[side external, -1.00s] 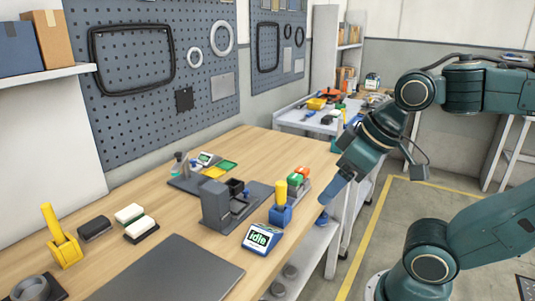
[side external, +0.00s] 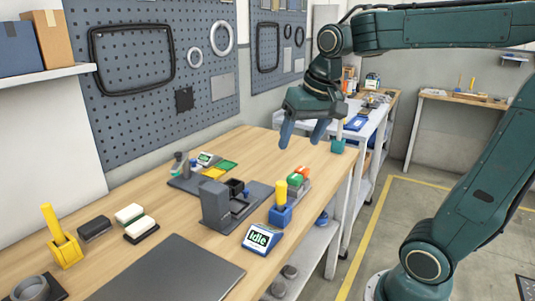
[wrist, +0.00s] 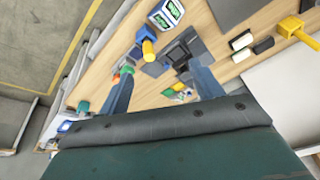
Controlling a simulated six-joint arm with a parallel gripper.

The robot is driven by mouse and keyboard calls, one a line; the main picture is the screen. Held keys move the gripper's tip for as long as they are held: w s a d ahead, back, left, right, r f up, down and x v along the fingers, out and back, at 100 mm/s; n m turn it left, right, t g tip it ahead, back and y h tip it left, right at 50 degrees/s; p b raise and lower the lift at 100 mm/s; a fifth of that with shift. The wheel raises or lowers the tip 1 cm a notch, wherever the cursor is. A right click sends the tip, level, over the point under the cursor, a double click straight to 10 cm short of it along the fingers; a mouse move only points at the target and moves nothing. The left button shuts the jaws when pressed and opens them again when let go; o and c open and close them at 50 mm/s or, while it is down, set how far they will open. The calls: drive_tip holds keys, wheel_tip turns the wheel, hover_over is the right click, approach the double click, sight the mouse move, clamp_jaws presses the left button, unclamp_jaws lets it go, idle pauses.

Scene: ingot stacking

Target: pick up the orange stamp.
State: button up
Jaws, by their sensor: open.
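An orange-red block, seemingly the orange stamp (side external: 295,180), stands in a small grey holder near the table's right edge, beside a green one (side external: 303,171). In the wrist view a small orange patch (wrist: 116,78) shows beside the left finger, partly hidden by it. My gripper (side external: 303,134) is open and empty, its two blue fingers spread and pointing down, above and behind the holder.
A yellow-handled tool in a blue base (side external: 280,214) stands just in front of the holder. A grey fixture (side external: 215,207) and a display reading "idle" (side external: 262,239) are close by. The far table top (side external: 255,145) is bare.

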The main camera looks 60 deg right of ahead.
drive_tip(key=w+d+m+g, duration=0.1)
drive_tip(key=w+d+m, duration=0.2)
drive_tip(key=w+d, duration=0.2)
drive_tip(key=m+g+y, duration=0.1)
drive_tip(key=m+g, duration=0.2)
drive_tip(key=m, duration=0.6)
hover_over(302, 169)
drive_tip(key=shift+w+d+f, duration=0.1)
drive_tip(key=shift+f, duration=9.6)
drive_tip(key=shift+f, duration=0.1)
drive_tip(key=shift+f, duration=2.5)
drive_tip(key=c, duration=1.1)
